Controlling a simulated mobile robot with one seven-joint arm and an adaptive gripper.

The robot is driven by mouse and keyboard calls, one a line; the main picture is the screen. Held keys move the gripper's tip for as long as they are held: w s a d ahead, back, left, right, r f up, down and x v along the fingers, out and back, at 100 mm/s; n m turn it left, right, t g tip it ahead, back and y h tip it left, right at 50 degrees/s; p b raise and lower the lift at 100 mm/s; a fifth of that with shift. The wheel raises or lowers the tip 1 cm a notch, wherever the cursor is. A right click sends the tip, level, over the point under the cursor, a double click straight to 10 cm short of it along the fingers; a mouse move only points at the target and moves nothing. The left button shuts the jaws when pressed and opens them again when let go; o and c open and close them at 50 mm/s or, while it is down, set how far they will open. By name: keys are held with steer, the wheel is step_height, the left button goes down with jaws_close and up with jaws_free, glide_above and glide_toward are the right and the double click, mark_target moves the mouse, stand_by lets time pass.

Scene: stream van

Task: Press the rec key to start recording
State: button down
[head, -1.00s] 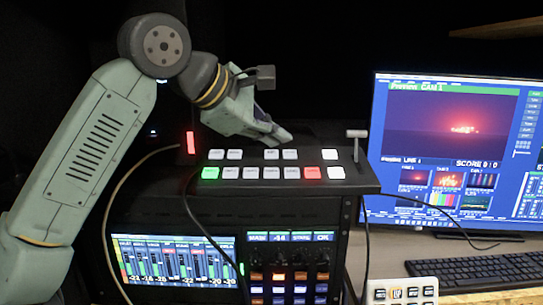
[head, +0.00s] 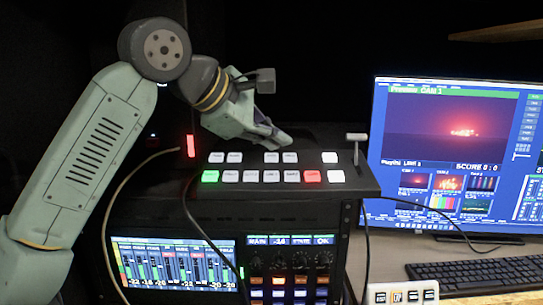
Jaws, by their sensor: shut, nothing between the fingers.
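The switcher panel (head: 352,183) sits on top of a dark equipment rack and carries two rows of lit keys. In the front row a green key (head: 210,176) is at the left end and a red key (head: 312,176) is near the right end; the rest are white. The key labels are too small to read, so I cannot tell which is the rec key. My gripper (head: 285,141) is shut and empty, its tip low over the back of the panel, just behind the white back-row keys (head: 289,157). I cannot tell whether it touches anything.
A T-shaped lever (head: 356,146) stands up at the panel's back right. A monitor (head: 455,150) and a keyboard (head: 475,268) are on the right. A cable (head: 130,180) loops by my arm, and a red light (head: 190,145) shows left of the panel.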

steer(key=shift+f, duration=0.1)
steer(key=shift+w+f, duration=0.1)
steer(key=shift+f, duration=0.2)
steer(key=shift+w+f+b, duration=0.1)
steer(key=shift+f+b, duration=0.35)
steer(key=shift+b, duration=0.05)
stand_by(0.8)
steer(key=shift+r, duration=0.15)
steer(key=shift+s+r+p, duration=0.2)
steer(key=shift+r+p, duration=0.45)
steer(key=shift+r, duration=0.05)
steer(key=shift+s+r+p, duration=0.2)
steer(key=shift+r+p, duration=0.3)
steer(key=shift+r, duration=0.25)
steer(key=shift+s+r+p, duration=0.15)
steer(key=shift+r+p, duration=0.3)
steer(key=shift+r, duration=0.3)
steer(key=shift+s+r, duration=0.25)
steer(key=shift+r, duration=0.7)
